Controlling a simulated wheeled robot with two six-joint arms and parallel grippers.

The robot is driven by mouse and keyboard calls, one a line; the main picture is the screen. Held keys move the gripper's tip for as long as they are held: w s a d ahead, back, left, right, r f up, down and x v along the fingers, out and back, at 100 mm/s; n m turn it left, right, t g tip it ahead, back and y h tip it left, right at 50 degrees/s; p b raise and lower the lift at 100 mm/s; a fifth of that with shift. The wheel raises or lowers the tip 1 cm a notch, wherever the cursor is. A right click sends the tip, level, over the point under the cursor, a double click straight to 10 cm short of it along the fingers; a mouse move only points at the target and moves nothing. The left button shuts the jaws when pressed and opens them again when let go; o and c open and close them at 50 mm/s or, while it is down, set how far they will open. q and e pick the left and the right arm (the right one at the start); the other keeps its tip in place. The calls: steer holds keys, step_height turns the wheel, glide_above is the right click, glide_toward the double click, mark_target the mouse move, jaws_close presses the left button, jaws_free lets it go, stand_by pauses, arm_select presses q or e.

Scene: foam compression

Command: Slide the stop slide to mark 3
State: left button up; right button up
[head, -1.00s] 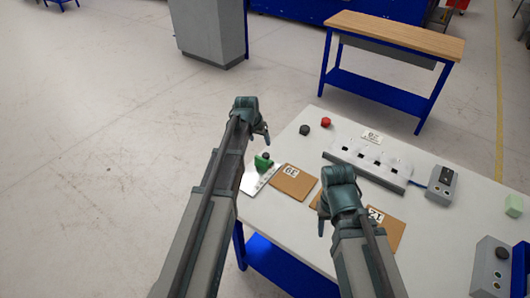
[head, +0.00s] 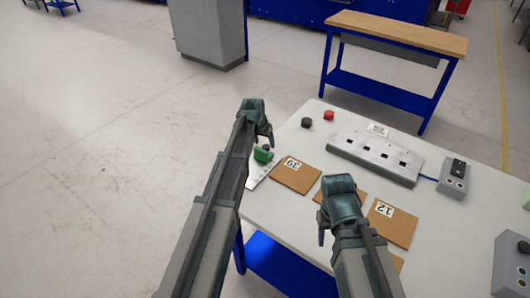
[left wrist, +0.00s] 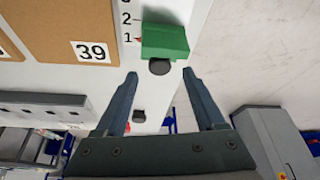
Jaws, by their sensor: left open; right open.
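The stop slide is a green block (left wrist: 165,42) with a black knob (left wrist: 159,67). It sits on a pale scale plate (head: 262,173) at the table's left edge; it also shows in the head view (head: 263,155). In the left wrist view its red pointer is by mark 1, with 2 and part of a further figure beyond; mark 3 is not clearly seen. My left gripper (left wrist: 160,75) is open, its fingertips apart on either side of the knob's line; contact cannot be told. My right gripper (head: 324,228) is open and empty above the cards.
Brown cards, one marked 39 (head: 296,175), another marked 12 (head: 393,222), lie beside the scale. A grey socket panel (head: 374,158), a black button (head: 306,123), a red button (head: 328,115) and a grey control box (head: 453,174) stand behind. Open floor lies left.

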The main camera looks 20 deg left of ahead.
arm_select(q)
steer(key=shift+b+x, duration=0.85)
steer(key=shift+x, duration=0.6)
arm_select(e)
steer(key=shift+f, duration=1.4)
arm_select(q)
jaws_close()
